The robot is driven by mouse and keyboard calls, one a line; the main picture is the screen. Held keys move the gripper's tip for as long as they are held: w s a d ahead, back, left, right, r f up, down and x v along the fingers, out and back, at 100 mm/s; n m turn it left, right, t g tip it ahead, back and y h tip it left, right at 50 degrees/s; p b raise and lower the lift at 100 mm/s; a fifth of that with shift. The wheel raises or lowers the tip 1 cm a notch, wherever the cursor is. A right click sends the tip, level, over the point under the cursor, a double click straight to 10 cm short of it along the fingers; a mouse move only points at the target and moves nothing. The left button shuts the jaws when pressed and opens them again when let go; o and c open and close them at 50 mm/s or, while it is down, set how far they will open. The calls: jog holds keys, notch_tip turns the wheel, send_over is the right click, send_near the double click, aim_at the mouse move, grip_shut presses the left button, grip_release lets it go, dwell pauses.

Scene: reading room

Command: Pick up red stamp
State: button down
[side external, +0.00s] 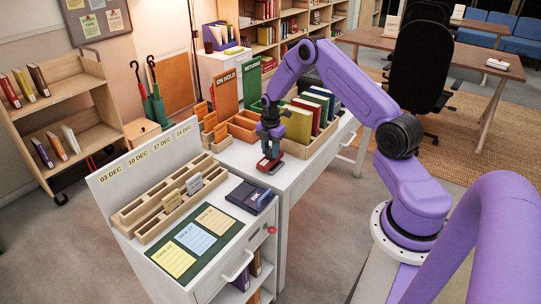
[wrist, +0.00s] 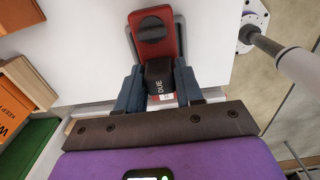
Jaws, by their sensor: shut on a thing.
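The red stamp (wrist: 172,28) lies on the white counter top in the wrist view. It has a red body, a round black knob and a black end marked DUE. My gripper (wrist: 159,82) is shut on the black DUE end, with one blue finger on each side. In the side external view the red stamp (side external: 270,165) shows under my gripper (side external: 271,152), near the counter's front edge. It looks to be on or very close to the surface; the exact gap cannot be told.
A dark ink pad (side external: 252,196), a green mat (side external: 196,240) with several cards and a wooden date rack (side external: 168,205) stand at the front left. Orange trays (side external: 243,128) and a crate of books (side external: 318,142) stand behind my gripper. Bare counter (side external: 240,158) lies left of the stamp.

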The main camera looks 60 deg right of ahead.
jog(key=shift+r, duration=0.4)
notch_tip(320, 180, up, 2)
jog(key=shift+w+r, duration=0.1)
jog(key=shift+r, duration=0.05)
jog(key=s+a+r, duration=0.3)
jog(key=s+r, duration=0.2)
jog(key=s, duration=0.1)
jog(key=s+a+r, duration=0.2)
jog(key=s+r, duration=0.2)
jog(key=s, duration=0.3)
jog(key=shift+a+r, duration=0.4)
